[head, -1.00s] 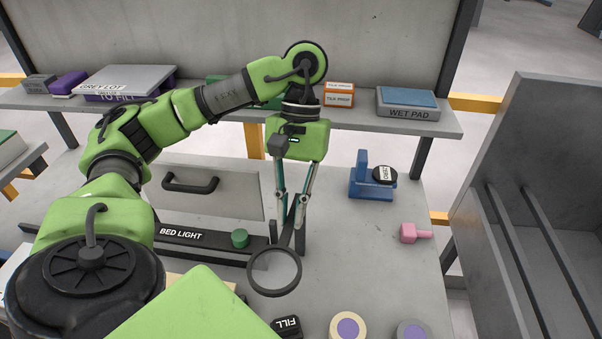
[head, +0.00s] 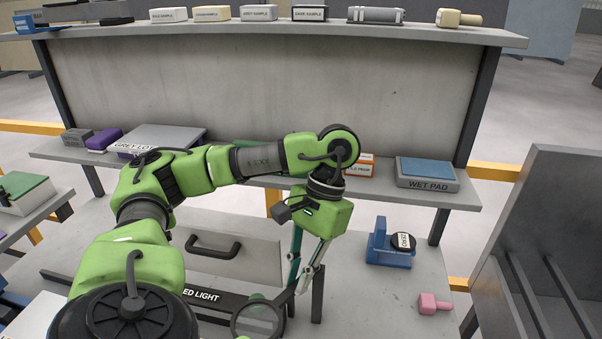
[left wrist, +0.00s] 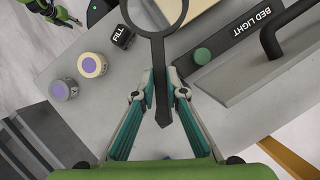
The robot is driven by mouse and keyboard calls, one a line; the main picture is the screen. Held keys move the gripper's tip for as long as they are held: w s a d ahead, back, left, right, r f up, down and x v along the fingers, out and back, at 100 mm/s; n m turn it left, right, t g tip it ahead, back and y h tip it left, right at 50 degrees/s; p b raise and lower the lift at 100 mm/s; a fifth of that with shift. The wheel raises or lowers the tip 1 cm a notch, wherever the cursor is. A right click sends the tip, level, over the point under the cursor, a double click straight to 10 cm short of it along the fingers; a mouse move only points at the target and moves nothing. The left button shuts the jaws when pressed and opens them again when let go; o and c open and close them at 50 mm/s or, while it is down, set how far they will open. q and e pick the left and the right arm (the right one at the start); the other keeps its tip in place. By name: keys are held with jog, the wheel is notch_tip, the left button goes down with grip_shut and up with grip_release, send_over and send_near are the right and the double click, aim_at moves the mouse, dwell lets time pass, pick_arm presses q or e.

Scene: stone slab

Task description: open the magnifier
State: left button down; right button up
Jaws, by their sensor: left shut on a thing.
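The magnifier (head: 235,322) has a round dark-framed lens and a narrow dark handle. My left gripper (head: 298,285) is shut on the handle and holds it above the grey worktop. In the left wrist view the lens ring (left wrist: 133,24) is at the top, and the handle (left wrist: 160,60) runs down between the two fingertips (left wrist: 161,78). The ring stands out past the handle's end. In the head view its lower edge is cut off by the picture's edge.
The dark BED LIGHT bar (head: 205,296) with a green knob lies behind the lens, near a grey drawer front (head: 250,258) with a black handle. A blue stand (head: 385,255) and a pink piece (head: 432,304) are to the right.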

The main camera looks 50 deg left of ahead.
pick_arm(q)
jog(key=shift+r, duration=0.1)
jog(key=c, duration=2)
grip_release()
jog(key=shift+a, duration=0.1)
jog(key=shift+c, duration=0.2)
jog(key=shift+w, duration=0.1)
jog(key=v, duration=1.1)
jog(key=shift+r, duration=0.45)
